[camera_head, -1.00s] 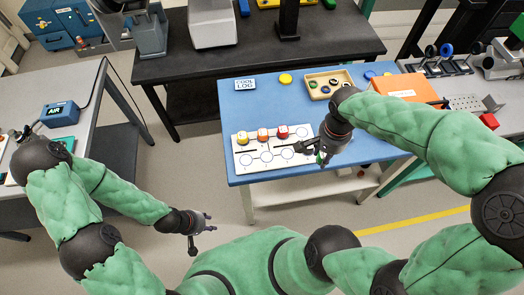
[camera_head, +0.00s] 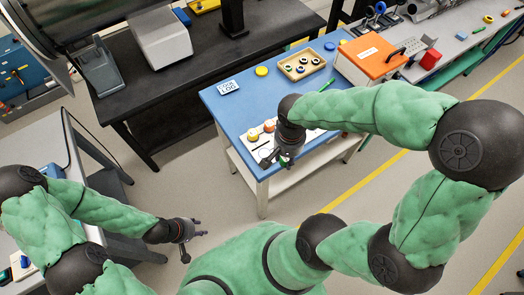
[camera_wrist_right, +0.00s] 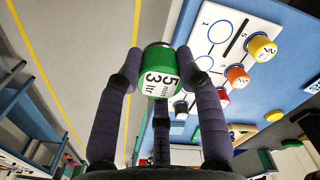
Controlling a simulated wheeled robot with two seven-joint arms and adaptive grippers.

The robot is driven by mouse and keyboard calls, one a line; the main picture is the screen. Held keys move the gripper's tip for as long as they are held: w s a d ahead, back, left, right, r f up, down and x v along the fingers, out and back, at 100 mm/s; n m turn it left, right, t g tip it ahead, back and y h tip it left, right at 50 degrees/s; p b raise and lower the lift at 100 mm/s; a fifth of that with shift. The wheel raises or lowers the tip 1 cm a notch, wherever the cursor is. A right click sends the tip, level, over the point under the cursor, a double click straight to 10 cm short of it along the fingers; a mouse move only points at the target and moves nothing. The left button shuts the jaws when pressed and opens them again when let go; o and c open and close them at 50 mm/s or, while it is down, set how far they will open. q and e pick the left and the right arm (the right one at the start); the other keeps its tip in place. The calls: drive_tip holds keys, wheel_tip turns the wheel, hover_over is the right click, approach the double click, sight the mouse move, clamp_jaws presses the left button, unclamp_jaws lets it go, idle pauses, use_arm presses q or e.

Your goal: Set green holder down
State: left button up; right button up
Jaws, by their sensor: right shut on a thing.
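The green holder (camera_wrist_right: 156,76) has a white label with black print. In the right wrist view it sits between the fingers of my right gripper (camera_wrist_right: 160,84), which is shut on it. In the head view my right gripper (camera_head: 286,160) is at the front edge of the blue table, over or beside the white board (camera_head: 262,151); its height above it is unclear. The wrist view shows the board (camera_wrist_right: 211,31) with printed circles and the yellow (camera_wrist_right: 262,47), orange (camera_wrist_right: 237,77) and red (camera_wrist_right: 217,98) holders. My left gripper (camera_head: 196,231) is empty, fingers apart, away from the table.
The blue table (camera_head: 234,112) also carries a tray of small parts (camera_head: 306,64), a yellow disc (camera_head: 261,71), a "COOL LOG" sign (camera_head: 228,87) and an orange case (camera_head: 371,58). Open floor lies before the table.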

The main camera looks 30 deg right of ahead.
drive_tip(key=w+f, duration=0.3)
drive_tip(key=w, duration=0.4)
drive_tip(key=b, duration=0.2)
hover_over(264, 153)
drive_tip(key=f, duration=0.5)
drive_tip(key=shift+s+d+f, duration=0.1)
drive_tip(key=shift+s, duration=0.2)
drive_tip(key=shift+w+f, duration=0.25)
drive_tip(key=shift+f, duration=0.15)
drive_tip(key=shift+f+b, duration=0.4)
drive_tip(key=shift+f, duration=1)
drive_tip(key=shift+f, duration=0.2)
drive_tip(key=o, duration=1.2)
drive_tip(key=shift+r, duration=0.1)
